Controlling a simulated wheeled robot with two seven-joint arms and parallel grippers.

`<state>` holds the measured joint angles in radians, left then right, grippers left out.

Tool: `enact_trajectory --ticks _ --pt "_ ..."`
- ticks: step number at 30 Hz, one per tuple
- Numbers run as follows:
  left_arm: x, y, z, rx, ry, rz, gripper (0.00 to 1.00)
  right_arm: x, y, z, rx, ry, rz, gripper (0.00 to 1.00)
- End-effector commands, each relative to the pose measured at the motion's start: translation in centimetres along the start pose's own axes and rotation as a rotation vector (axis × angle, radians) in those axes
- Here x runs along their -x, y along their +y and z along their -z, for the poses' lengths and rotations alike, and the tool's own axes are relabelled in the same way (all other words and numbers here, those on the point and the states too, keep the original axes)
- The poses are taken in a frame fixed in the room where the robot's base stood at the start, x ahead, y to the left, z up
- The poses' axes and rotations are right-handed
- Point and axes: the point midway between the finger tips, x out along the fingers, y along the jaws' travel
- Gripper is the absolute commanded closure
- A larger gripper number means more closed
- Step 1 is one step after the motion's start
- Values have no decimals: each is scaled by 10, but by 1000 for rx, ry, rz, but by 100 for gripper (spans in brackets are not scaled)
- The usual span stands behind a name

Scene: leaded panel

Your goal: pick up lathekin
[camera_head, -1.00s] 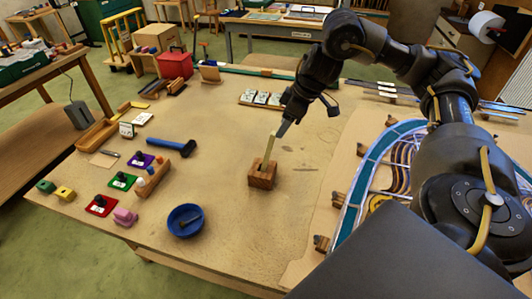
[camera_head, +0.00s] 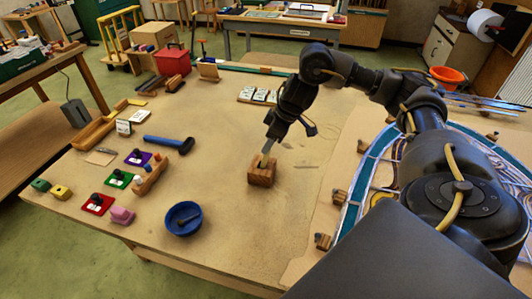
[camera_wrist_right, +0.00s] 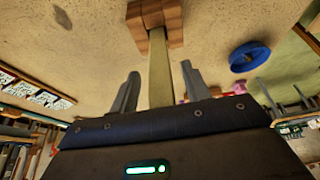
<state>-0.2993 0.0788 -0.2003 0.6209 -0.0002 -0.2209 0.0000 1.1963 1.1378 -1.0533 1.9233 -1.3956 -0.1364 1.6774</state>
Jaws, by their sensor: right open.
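The lathekin (camera_wrist_right: 159,78), a pale flat wooden stick, stands in a small wooden block (camera_head: 261,172) on the table; the block also shows in the right wrist view (camera_wrist_right: 154,20). My right gripper (camera_head: 268,146) is just above the block. In the right wrist view its two fingers (camera_wrist_right: 159,88) are apart, one on each side of the lathekin, with a gap visible on both sides. In the head view the fingers hide most of the lathekin. My left gripper is not in view.
A blue bowl (camera_head: 184,219) stands front left of the block. A blue-handled hammer (camera_head: 168,143) and several coloured pieces lie to the left. The leaded panel (camera_head: 365,165) is at the right. Bare table surrounds the block.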

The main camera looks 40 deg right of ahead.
Motion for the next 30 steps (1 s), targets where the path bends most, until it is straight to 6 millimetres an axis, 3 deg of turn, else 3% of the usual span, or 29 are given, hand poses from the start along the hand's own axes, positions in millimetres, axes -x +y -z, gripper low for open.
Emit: enact_trajectory --ticks 7,18,30 --pt "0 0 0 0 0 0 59 -2 0 0 0 -1 0 53" --pt "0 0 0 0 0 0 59 -2 0 0 1 -1 0 100" --pt "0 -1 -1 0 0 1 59 0 0 0 1 1 0 100"
